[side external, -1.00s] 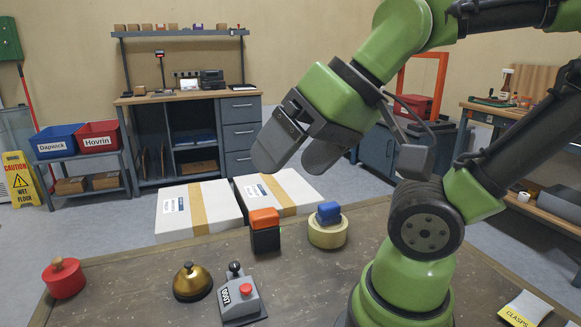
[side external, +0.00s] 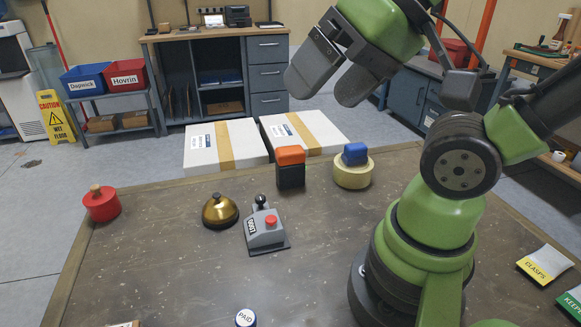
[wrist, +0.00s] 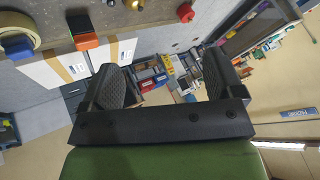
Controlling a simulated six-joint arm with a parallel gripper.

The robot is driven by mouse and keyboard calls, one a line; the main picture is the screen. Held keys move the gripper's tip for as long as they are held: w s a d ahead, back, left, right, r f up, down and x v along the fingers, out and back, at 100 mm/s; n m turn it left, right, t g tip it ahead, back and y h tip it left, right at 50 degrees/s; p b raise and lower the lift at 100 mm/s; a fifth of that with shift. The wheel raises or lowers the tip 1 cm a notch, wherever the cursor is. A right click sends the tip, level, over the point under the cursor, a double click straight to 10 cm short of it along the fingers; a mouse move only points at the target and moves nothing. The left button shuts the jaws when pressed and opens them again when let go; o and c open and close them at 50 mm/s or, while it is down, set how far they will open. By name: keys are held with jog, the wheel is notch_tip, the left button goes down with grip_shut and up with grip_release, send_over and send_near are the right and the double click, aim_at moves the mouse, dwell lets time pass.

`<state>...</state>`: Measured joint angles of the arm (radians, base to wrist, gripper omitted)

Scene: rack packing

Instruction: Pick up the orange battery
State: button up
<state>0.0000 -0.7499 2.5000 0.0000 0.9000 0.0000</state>
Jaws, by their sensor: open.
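The orange battery (side external: 290,168) is a black block with an orange top. It stands upright near the far edge of the brown table, between the white boxes and the grey joystick unit. It also shows at the upper left of the wrist view (wrist: 85,42). My gripper (side external: 325,88) is open and empty, raised above and slightly right of the battery in the side view. In the wrist view its two dark fingers (wrist: 165,90) are spread apart, with the battery to their left and outside the gap.
A tape roll (side external: 353,175) with a blue block (side external: 355,154) on it stands close right of the battery. A brass bell (side external: 220,211), joystick unit (side external: 264,229) and red knob-topped cylinder (side external: 102,204) are to the left. White boxes (side external: 225,146) lie behind. The front-left tabletop is mostly clear.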

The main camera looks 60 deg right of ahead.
jog(key=shift+c, duration=0.8)
jog(key=shift+w, duration=0.1)
